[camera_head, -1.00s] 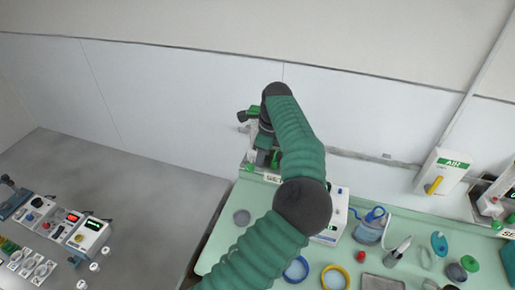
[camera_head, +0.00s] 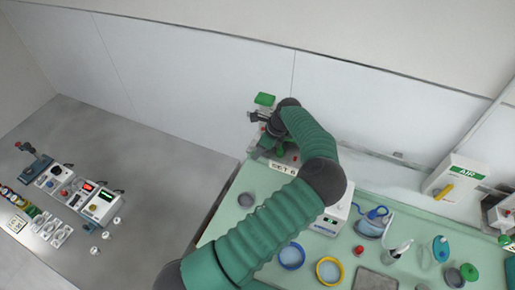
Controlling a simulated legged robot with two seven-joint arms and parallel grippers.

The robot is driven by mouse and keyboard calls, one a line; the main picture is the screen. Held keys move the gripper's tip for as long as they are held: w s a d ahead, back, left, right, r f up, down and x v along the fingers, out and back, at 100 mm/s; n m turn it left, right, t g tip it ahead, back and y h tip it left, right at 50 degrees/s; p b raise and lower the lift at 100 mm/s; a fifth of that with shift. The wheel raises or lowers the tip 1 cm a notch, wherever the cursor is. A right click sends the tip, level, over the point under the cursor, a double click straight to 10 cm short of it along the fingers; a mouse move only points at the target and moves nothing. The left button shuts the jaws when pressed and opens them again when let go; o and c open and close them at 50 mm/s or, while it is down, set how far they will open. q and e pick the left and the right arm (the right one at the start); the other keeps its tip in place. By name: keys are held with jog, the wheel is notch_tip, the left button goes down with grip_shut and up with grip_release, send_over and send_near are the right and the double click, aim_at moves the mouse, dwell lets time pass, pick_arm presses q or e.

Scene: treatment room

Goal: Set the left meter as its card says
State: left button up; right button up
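The left meter (camera_head: 291,157) is at the back left corner of the green table, mostly hidden behind my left gripper and wrist. Its white card (camera_head: 283,168) at the front reads "SET 6". My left gripper (camera_head: 257,118) is over the meter, at the end of my green ribbed arm. Its fingers are small and dark against the meter, so I cannot tell whether they are open or shut, or whether they touch a knob. The meter's dial and reading are hidden. My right gripper is not in view.
Another meter (camera_head: 500,214) stands at the far right, beside a white AIR box (camera_head: 460,178) on the wall. A white device (camera_head: 333,217), a blue ring (camera_head: 291,256) and a yellow ring (camera_head: 330,270) are on the table.

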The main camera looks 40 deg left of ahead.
pick_arm(q)
jog(key=shift+a+f, duration=0.25)
jog(key=shift+f, duration=0.3)
jog(key=shift+s+f, duration=0.15)
jog(key=shift+f, duration=0.05)
jog(key=shift+s+r, duration=0.15)
jog(key=shift+s, duration=0.5)
jog(key=shift+c, duration=1)
jog(key=shift+w+f, duration=0.25)
jog(key=shift+w, duration=0.15)
grip_shut()
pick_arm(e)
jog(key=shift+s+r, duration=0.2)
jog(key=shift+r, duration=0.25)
pick_arm(q)
jog(key=shift+s+a, duration=0.1)
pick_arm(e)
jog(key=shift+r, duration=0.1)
pick_arm(q)
jog(key=shift+r, duration=0.1)
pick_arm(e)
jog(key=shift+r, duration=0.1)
